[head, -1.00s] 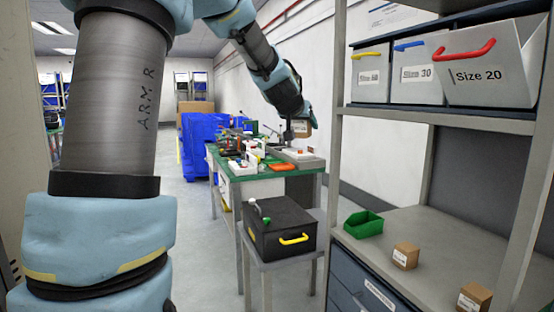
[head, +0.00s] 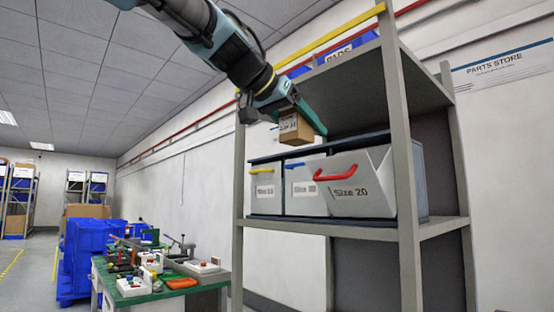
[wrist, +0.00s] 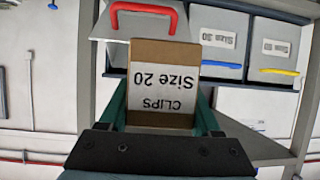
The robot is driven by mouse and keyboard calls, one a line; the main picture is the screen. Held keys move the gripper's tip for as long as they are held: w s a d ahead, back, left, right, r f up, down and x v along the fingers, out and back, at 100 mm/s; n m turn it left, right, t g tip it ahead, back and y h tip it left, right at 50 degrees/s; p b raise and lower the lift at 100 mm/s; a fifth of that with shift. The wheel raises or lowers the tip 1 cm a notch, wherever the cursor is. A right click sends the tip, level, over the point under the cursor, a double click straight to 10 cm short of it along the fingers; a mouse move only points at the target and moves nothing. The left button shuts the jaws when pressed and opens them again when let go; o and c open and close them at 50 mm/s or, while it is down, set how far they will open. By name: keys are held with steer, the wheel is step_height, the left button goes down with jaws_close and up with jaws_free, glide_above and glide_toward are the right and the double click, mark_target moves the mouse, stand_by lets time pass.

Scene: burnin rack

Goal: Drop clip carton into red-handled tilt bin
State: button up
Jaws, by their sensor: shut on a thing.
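My gripper (head: 303,127) is shut on the clip carton (head: 290,131), a small brown box. In the wrist view the carton (wrist: 164,62) sits between the two green fingers, its white label reading "CLIPS Size 20" upside down. The red-handled tilt bin (head: 375,180), labelled "Size 20", is on the shelf at the right end of the bin row. Its front is tipped outward. The carton is held in the air, above the bin row and left of this bin in the head view. In the wrist view the carton covers part of the bin (wrist: 112,52). The bin's inside is hidden.
A yellow-handled bin (head: 264,194) and a blue-handled "Size 30" bin (head: 304,196) stand left of it, both closed. A shelf board (head: 365,85) lies above the bins and a grey upright post (head: 400,150) stands in front at the right. A green-topped workbench (head: 150,292) is lower left.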

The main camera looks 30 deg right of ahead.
steer(key=shift+s+d+r+m+g, duration=0.15)
steer(key=shift+s+r, duration=0.1)
steer(key=shift+s, duration=0.35)
steer(key=shift+s+a+r+m+g, duration=0.15)
steer(key=shift+s+r, duration=0.1)
steer(key=shift+s, duration=0.35)
steer(key=w+d+p, duration=0.2)
steer(key=d+p, duration=0.9)
steer(key=p, duration=0.1)
steer(key=shift+w+d+p, duration=0.3)
steer(key=shift+w+d, duration=0.05)
steer(key=shift+w, duration=0.05)
steer(key=o, duration=1.5)
steer(key=shift+a, duration=0.1)
